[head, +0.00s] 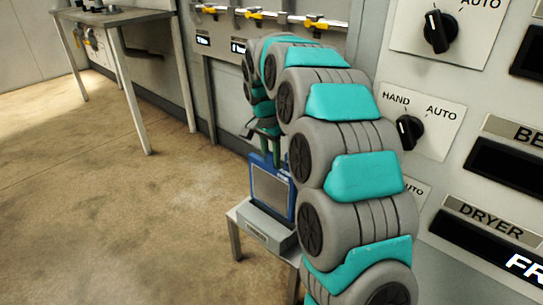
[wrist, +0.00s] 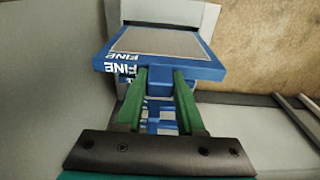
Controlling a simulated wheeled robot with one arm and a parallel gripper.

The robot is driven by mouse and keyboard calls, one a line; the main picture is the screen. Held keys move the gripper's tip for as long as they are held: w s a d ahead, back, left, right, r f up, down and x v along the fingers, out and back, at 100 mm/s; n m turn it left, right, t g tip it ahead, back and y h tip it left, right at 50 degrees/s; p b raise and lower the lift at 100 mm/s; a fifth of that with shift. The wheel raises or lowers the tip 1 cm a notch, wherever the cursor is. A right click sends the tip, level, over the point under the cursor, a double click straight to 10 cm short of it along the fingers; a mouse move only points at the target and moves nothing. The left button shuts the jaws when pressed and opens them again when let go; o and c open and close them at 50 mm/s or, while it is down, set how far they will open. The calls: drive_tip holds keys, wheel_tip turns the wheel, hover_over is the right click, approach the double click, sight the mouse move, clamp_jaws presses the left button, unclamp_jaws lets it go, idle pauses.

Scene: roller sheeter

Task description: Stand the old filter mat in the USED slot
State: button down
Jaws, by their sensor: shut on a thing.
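A blue-framed filter mat (head: 271,187) with a grey face is upright at a grey, box-like holder (head: 262,232) in the head view. My gripper (head: 267,150) is above it, its green fingers reaching down to the frame's top edge. In the wrist view the mat (wrist: 165,44) has white "FINE" lettering on its blue edge. My gripper (wrist: 160,78) is shut on it there. The holder's label is too small to read, so I cannot tell which slot this is. Whether the mat's lower edge is seated is hidden.
The holder is on a small grey stand (head: 237,238) beside the machine's panel. A control panel with knobs (head: 440,32) is at the right. A workbench (head: 115,18) stands at the back left. The floor left of the stand is clear.

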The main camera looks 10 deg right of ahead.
sight(272, 180)
drive_tip(key=shift+f, duration=0.65)
drive_tip(key=shift+f+b, duration=1.75)
drive_tip(key=shift+f, duration=2.15)
drive_tip(key=shift+c, duration=2.2)
unclamp_jaws()
drive_tip(key=r, duration=0.6)
drive_tip(key=shift+s+a+r, duration=0.15)
drive_tip(key=shift+a+r, duration=0.15)
drive_tip(key=shift+r, duration=0.05)
drive_tip(key=shift+s+a+r, duration=0.1)
drive_tip(key=shift+r, duration=0.4)
drive_tip(key=shift+s, duration=0.1)
